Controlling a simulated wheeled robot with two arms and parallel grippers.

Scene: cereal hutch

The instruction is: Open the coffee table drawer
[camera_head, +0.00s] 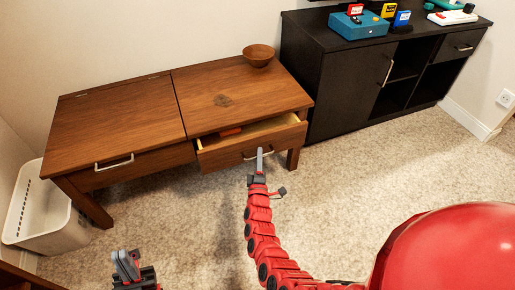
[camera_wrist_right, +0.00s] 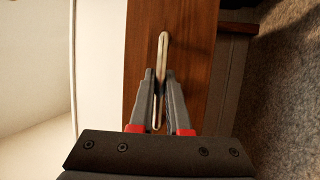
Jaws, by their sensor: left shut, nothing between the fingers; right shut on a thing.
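The wooden coffee table (camera_head: 120,117) stands against the wall. Its right drawer (camera_head: 238,154) is pulled part way out, and a small orange-red item (camera_head: 230,132) shows inside it. My right gripper (camera_head: 260,155) is at the front of this drawer. In the right wrist view my right gripper's fingers (camera_wrist_right: 160,85) are shut on the drawer's light bar handle (camera_wrist_right: 163,50), one finger on each side. My left gripper (camera_head: 125,262) is low at the left, shut and empty, in front of the table and apart from it.
The table's left section has its own handle (camera_head: 114,162) and is closed. A wooden bowl (camera_head: 258,55) sits at the table's back right. A black cabinet (camera_head: 340,85) stands to the right, a white bin (camera_head: 45,215) to the left. Carpet in front is clear.

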